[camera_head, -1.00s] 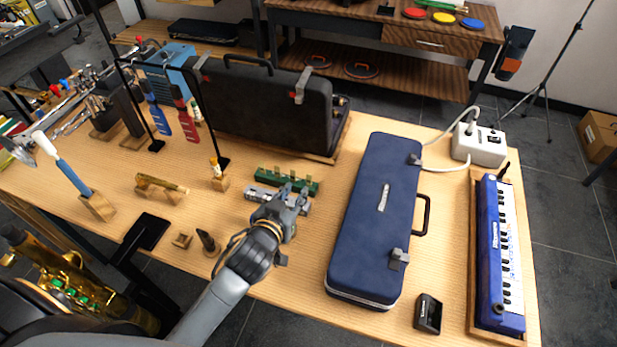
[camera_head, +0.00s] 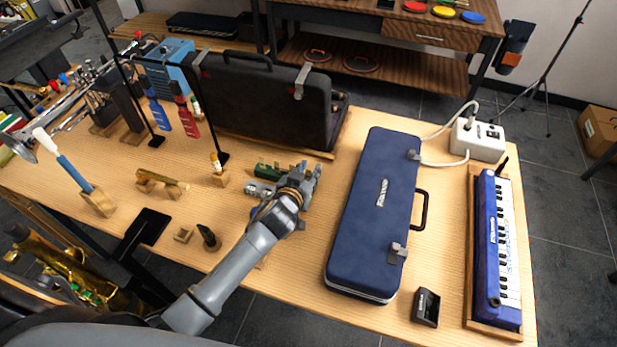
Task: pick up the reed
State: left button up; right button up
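The green reed holder (camera_head: 266,172), with small tan reeds standing in it, is on the wooden table in front of the black case. My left gripper (camera_head: 310,170) reaches over the holder's right end and hides much of it. Its two fingertips look apart. I cannot see a reed between them, and whether they touch one is hidden. A grey metal piece (camera_head: 256,188) lies just in front of the holder, partly covered by the gripper. My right gripper is not in view.
A blue case (camera_head: 375,220) lies right of my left arm. The open black case (camera_head: 255,105) stands behind the holder. A small bottle on a wooden block (camera_head: 219,179) and a dark mouthpiece (camera_head: 208,238) stand to the left. A blue keyboard (camera_head: 492,245) is far right.

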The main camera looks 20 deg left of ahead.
pick_arm(q)
jog(key=shift+c, duration=0.7)
jog(key=c, duration=0.3)
jog(key=shift+c, duration=0.2)
jog(key=shift+r, duration=0.1)
